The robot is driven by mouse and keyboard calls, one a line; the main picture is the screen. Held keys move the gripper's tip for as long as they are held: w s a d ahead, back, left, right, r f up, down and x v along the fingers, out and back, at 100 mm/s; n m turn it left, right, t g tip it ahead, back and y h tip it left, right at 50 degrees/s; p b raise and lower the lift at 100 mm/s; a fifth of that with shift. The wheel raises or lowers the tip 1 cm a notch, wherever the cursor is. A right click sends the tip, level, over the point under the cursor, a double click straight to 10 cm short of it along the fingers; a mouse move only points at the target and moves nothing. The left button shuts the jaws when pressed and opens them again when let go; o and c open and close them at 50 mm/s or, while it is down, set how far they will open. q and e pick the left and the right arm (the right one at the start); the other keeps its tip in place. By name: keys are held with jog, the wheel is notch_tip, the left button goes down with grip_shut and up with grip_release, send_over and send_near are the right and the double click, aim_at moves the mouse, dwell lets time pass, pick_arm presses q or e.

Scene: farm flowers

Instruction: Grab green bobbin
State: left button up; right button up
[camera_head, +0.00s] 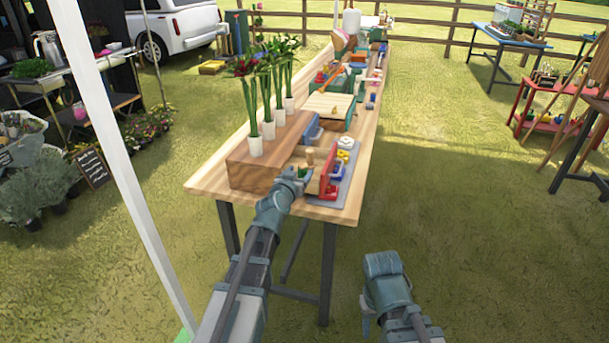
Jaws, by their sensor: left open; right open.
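A small green piece (304,171), which looks like the green bobbin, shows at the tip of my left gripper (297,177), at the near end of the table. The gripper hides part of it, and I cannot tell whether they touch. My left gripper is open. My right gripper (383,264) is open, out over the grass to the right of the table and away from the bobbins. On a grey tray (347,186) beside the green piece are a white bobbin (345,142), a yellow bobbin (343,155), a blue one (337,171) and a red one (328,193).
A wooden block (245,175) with several potted stems stands just left of my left gripper. A small wooden peg (310,156) is close behind it. A wood-topped green box (329,106) and clutter fill the table (207,182) farther back.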

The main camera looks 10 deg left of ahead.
aim_at(301, 170)
pick_arm(q)
jog(key=w, duration=0.3)
jog(key=shift+w+f, duration=0.35)
jog(key=shift+f, duration=0.05)
jog(key=shift+s, duration=0.1)
jog(key=shift+c, duration=0.8)
grip_shut()
